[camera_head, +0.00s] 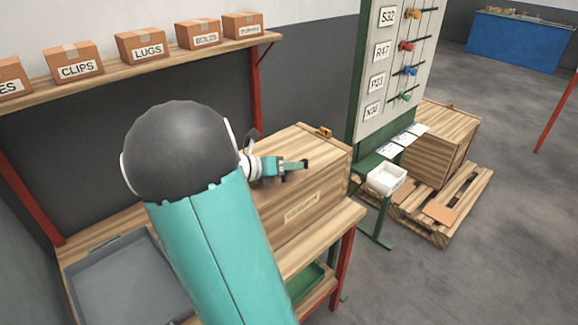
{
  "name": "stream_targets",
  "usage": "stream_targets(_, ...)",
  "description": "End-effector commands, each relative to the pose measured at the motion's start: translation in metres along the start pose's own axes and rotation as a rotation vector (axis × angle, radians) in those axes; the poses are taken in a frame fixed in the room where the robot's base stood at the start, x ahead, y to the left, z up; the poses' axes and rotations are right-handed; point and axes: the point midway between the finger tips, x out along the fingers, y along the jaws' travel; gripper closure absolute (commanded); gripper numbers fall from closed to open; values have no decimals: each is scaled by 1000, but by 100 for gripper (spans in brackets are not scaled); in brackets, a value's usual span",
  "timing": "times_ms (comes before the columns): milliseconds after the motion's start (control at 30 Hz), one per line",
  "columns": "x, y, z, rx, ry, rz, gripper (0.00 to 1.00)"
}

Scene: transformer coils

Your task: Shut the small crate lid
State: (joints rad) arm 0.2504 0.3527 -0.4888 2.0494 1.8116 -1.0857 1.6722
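A wooden crate (312,212) with a pale label on its front stands on the workbench, right of the middle. Its plank top (303,138) looks flat and level with the walls, and I see no raised lid. My arm hides the left part of the crate, so I cannot tell whether the lid sits fully down. My gripper (303,164) is over the crate top, pointing right. Its fingers look close together, but the gap is too small to judge. I see nothing held.
A grey tray (84,285) lies on the bench at left, and a green bin (304,284) is below. A shelf of labelled boxes (141,46) runs behind. A green-framed board (397,62) stands right of the crate. A larger crate (432,150) sits on a pallet (470,192).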

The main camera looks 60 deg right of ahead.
Motion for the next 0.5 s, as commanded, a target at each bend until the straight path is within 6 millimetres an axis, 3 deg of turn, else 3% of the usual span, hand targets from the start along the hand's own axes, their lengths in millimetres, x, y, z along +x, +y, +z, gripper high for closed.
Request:
stream_targets(267,-12,0,1,1,-3,1,67)
stream_targets(500,-59,0,1,1,-2,4,67)
